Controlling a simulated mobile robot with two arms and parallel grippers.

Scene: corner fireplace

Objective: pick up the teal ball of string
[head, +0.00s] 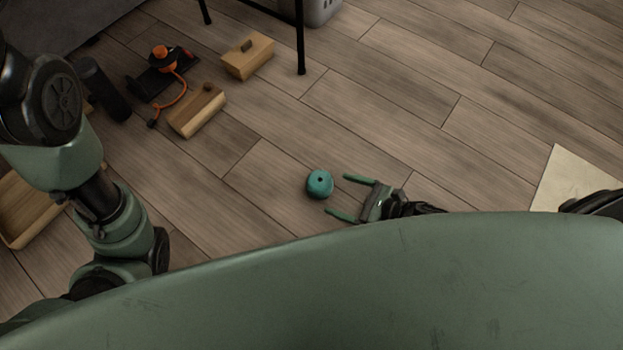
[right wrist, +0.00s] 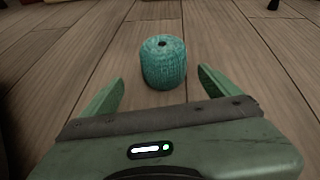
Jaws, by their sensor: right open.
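The teal ball of string (head: 319,184) lies on the wooden floor near the middle of the head view. In the right wrist view the ball (right wrist: 163,63) looks like a short wound cylinder with a dark hole in its top. My right gripper (head: 336,194) is open, low by the floor, its two green fingers pointing left at the ball. In the right wrist view the ball stands just beyond the fingertips (right wrist: 162,80), roughly centred between them and not held. My left arm comes in at the left; its gripper is not visible.
Two wooden boxes (head: 248,56) (head: 197,111), a black item with an orange cord (head: 163,72) and a black cylinder (head: 103,88) lie at upper left. A wooden tray (head: 27,212) is at far left. Black legs (head: 300,38) stand at the top. Floor around the ball is clear.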

